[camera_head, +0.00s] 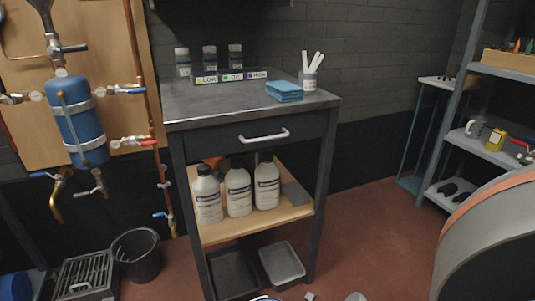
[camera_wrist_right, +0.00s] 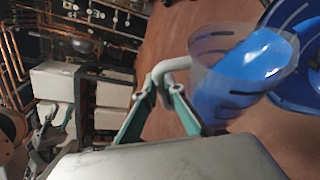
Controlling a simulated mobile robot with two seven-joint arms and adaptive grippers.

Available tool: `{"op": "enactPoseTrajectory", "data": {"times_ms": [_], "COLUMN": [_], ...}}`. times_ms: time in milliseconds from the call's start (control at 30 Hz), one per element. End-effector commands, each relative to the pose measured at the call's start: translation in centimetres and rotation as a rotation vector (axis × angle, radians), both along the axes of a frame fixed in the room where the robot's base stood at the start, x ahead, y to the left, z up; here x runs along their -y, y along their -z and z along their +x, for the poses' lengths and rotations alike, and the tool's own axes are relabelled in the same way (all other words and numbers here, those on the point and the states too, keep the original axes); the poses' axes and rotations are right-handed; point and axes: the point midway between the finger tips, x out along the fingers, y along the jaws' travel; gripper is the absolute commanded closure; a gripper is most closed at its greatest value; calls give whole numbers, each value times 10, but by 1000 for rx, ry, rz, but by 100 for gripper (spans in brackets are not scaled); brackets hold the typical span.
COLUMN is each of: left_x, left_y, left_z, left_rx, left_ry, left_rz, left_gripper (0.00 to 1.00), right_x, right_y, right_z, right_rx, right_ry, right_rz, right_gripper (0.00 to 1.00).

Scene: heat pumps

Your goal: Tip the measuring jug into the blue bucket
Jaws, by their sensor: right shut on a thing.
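The clear measuring jug (camera_wrist_right: 205,50) is in the right wrist view, with dark marks on its wall. My right gripper (camera_wrist_right: 160,92) is shut on its pale handle. Blue liquid (camera_wrist_right: 258,55) shows inside the jug, with its bright surface toward the bucket side. The blue bucket (camera_wrist_right: 308,85) stands beyond the jug at the right edge of that view, partly cut off and partly behind the jug. I see no stream of liquid between them. In the head view the jug is out of sight, and my left gripper does not show.
A dark workbench trolley (camera_head: 240,105) holds blue cloths (camera_head: 284,90) and small bottles on top, and white bottles (camera_head: 238,195) on its shelf. A black bin (camera_head: 137,262) stands left. Pipework with a blue tank (camera_head: 80,125) is behind. Red floor (camera_head: 365,235) is clear right of the trolley.

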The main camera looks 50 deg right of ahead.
Motion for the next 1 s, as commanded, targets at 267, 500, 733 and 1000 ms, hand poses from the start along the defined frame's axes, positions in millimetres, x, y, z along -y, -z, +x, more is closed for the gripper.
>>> {"op": "enactPoseTrajectory", "data": {"times_ms": [267, 500, 733, 1000], "left_x": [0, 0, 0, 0], "left_y": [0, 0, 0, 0], "left_z": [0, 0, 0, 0], "left_rx": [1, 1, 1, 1], "left_ry": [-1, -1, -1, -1], "left_rz": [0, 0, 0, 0], "left_gripper": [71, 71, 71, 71], "right_x": [-1, -1, -1, -2], "right_y": [-2, -2, -3, -3], "right_z": [-1, -2, -4, -6], "right_rx": [-3, -9, -14, -21], "right_ry": [0, 0, 0, -1], "right_rz": [12, 20, 26, 33], "right_gripper": [100, 100, 100, 100]}}
